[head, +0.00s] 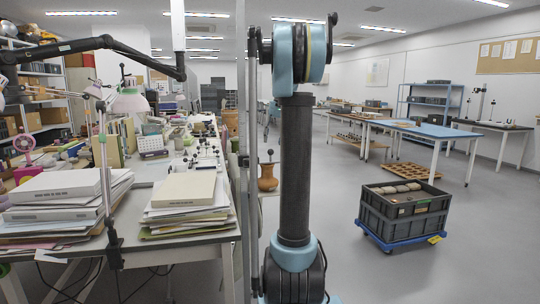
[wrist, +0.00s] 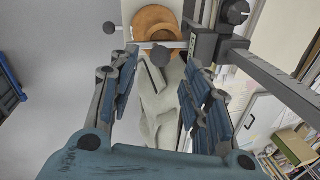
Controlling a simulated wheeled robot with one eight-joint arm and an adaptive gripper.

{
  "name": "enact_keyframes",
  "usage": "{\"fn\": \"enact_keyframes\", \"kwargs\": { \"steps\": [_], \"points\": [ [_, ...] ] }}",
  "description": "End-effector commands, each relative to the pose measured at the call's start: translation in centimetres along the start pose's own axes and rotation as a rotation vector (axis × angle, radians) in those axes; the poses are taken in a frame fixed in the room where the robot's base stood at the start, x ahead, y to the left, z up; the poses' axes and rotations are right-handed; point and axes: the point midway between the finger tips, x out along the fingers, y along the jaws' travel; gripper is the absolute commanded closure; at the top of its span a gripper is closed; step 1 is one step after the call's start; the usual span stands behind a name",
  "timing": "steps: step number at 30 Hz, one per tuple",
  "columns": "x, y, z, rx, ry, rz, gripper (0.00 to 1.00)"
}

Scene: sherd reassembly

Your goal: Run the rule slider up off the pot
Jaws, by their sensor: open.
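The pot (wrist: 155,22), orange-brown with a round mouth, shows at the top of the wrist view. The rule slider (wrist: 203,45) is a dark block on a long grey rule (wrist: 272,82). A pale bar runs left from the slider across the pot's near side; whether it touches the pot I cannot tell. My gripper (wrist: 160,62) is open, its fingers spread to either side below the bar, with nothing clearly held. My gripper is not visible there.
A pale, crumpled-looking shape (wrist: 160,105) lies below, between my fingers. A cluttered bench (head: 190,238) with paper stacks stands left. A dark crate (head: 405,215) on a blue dolly is right, with clear floor around it.

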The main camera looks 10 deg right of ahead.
Motion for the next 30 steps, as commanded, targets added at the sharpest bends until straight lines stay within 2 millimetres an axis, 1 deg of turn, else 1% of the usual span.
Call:
{"fn": "enact_keyframes", "kwargs": {
  "steps": [1, 6, 12, 18, 25, 26, 27, 29, 30],
  "points": [
    [1.0, 0.0, 0.0, -0.001, 0.0, 0.0, 0.56],
    [3.8, -0.1, 0.0, -0.002, 0.0, 0.0, 0.56],
    [6.0, 0.0, 0.0, -0.002, 0.0, 0.0, 0.56],
    [6.9, 0.0, 0.0, -0.001, 0.0, 0.0, 0.56],
    [7.0, 0.0, 0.0, -0.001, 0.0, 0.0, 0.56],
    [7.0, 0.0, 0.0, -0.001, 0.0, 0.0, 0.58],
    [6.9, 0.0, 0.0, -0.001, 0.0, 0.0, 0.67],
    [6.9, 0.0, 0.0, -0.001, -0.001, 0.0, 0.81],
    [6.9, 0.0, 0.0, -0.001, -0.001, 0.0, 0.9]
  ]
}}
